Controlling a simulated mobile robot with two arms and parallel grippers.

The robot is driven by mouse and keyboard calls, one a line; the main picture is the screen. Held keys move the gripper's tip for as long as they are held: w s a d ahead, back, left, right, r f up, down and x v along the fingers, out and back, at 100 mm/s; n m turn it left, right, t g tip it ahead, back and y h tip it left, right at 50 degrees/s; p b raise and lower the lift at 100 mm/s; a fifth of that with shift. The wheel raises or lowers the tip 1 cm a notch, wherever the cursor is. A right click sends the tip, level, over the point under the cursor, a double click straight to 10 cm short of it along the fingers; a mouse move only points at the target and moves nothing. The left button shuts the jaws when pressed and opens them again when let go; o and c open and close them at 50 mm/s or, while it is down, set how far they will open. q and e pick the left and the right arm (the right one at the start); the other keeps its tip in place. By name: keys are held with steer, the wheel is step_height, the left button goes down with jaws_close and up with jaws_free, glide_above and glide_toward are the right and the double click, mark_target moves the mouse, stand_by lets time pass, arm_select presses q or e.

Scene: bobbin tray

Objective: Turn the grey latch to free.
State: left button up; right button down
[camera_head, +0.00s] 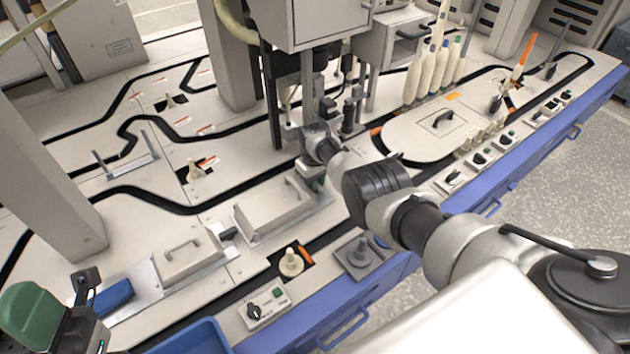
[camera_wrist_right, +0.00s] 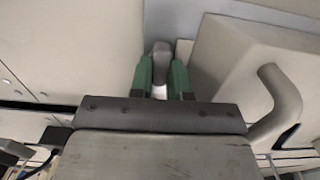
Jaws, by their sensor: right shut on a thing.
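In the right wrist view, the grey latch (camera_wrist_right: 161,50) is a small rounded grey piece between the green fingertips of my right gripper (camera_wrist_right: 162,76). The gripper is shut on it, beside a pale cover with a bar handle. In the head view, my right gripper (camera_head: 313,182) reaches down at the far right end of a long pale cover (camera_head: 275,212). The wrist and fingers hide the latch there, and I cannot tell its turn angle. Part of my left gripper (camera_head: 62,312) shows at the lower left corner, with a green piece and dark parts; its opening cannot be made out.
A second pale cover (camera_head: 187,258) with a handle lies left of the long one. A bobbin (camera_head: 291,262) and a switch box (camera_head: 264,308) stand near the front edge. A grey column and a hanging machine head (camera_head: 320,20) crowd the space behind my right gripper.

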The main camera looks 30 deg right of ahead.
steer(key=c, duration=1.1)
jaws_free()
